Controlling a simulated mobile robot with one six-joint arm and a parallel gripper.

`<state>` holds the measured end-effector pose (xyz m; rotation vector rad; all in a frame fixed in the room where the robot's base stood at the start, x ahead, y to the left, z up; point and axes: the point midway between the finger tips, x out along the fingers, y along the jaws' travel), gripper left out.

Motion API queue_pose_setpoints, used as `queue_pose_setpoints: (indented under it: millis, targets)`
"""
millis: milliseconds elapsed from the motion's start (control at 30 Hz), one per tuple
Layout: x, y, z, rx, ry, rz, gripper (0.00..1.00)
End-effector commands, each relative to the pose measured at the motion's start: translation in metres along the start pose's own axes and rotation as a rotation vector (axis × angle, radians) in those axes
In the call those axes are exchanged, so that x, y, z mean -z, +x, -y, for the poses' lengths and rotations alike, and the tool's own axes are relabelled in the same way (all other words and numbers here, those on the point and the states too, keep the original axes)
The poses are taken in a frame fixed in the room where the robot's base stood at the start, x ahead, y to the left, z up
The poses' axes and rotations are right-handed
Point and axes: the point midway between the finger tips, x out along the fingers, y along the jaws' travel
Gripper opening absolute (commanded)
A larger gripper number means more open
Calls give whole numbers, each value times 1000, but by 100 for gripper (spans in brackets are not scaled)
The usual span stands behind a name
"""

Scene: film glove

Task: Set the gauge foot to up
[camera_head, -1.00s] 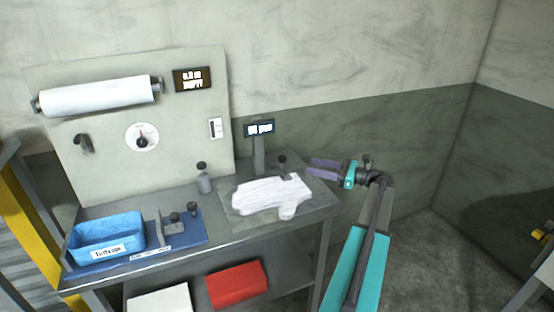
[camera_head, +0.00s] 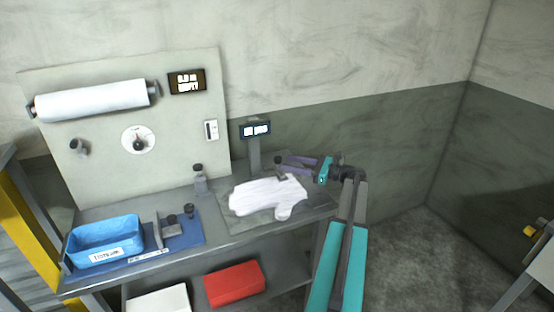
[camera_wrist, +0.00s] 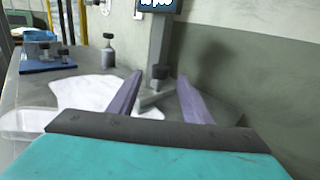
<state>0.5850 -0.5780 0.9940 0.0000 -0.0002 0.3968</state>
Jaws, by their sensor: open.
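A gauge post (camera_head: 254,156) with a dark lit display (camera_head: 255,129) stands at the back right of the bench. Beside its base is a small black knob on a grey arm, apparently the gauge foot; the knob shows clearly in the wrist view (camera_wrist: 160,74), with the grey arm (camera_wrist: 155,98) below it. My gripper (camera_head: 286,164) has its purple fingers spread over this spot. In the wrist view the fingertips (camera_wrist: 159,76) lie either side of the knob, with gaps showing. I cannot tell whether the foot is up or down. A white glove (camera_head: 266,198) lies in front of the post.
A blue bin (camera_head: 104,232) and a small fixture with black knobs stand on a blue mat (camera_head: 203,228) at the left. A small bottle (camera_head: 200,182) stands left of the glove. A back panel (camera_head: 105,100) carries a white film roll and a dial.

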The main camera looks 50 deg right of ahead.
Motion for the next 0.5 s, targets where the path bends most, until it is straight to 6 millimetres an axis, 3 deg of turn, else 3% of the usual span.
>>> queue_pose_setpoints:
  millis: [300,500]
  targets:
    - [-1,45,0,-2,1,1,45]
    - [0,61,0,-1,1,0,45]
